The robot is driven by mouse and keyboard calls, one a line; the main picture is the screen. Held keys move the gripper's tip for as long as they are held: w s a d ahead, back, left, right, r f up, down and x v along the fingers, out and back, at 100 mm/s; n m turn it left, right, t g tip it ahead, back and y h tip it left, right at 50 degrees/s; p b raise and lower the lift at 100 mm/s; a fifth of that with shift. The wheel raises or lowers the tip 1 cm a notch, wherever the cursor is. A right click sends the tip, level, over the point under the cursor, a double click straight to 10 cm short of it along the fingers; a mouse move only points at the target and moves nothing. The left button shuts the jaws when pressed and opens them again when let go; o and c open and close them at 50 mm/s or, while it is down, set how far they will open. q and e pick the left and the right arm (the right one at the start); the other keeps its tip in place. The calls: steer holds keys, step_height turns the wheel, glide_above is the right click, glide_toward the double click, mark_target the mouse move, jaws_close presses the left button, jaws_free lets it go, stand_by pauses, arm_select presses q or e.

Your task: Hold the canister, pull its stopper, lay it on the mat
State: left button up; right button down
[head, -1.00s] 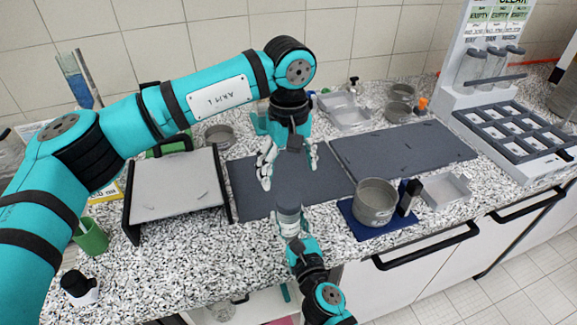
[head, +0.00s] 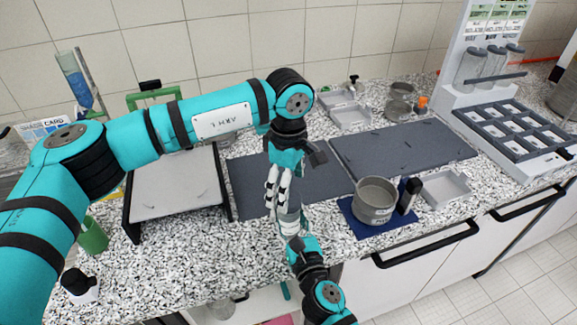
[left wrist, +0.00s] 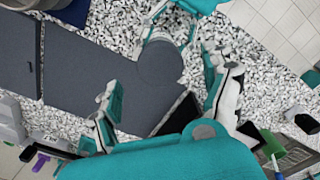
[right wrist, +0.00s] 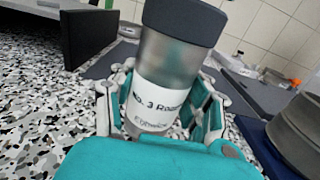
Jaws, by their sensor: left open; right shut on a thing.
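The canister (right wrist: 168,65) is a clear cylinder with a white label and a dark stopper (right wrist: 185,20) seated in its top. My right gripper (right wrist: 160,115) is shut around its body and holds it slightly tilted in that view. In the head view the canister (head: 290,222) is at the counter's front, partly covered by my left fingers. My left gripper (head: 278,200) is open and points down just above it. In the left wrist view the stopper (left wrist: 160,66) shows beyond and between the open fingers (left wrist: 165,105). A grey mat (head: 245,185) lies behind the canister.
A second grey mat (head: 405,148) lies to the right. A metal sieve pan (head: 374,203) and a dark block (head: 408,196) stand on a blue mat (head: 362,231). A grey-topped stand (head: 172,190) is at the left. A clear tray (head: 447,188) lies farther right.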

arm_select(q)
steer(key=shift+f, duration=1.95)
steer(key=shift+c, duration=0.3)
steer(key=c, duration=1.3)
steer(key=shift+r, duration=0.1)
steer(key=shift+c, duration=0.2)
steer(key=shift+r, duration=0.2)
steer(key=shift+r, duration=0.9)
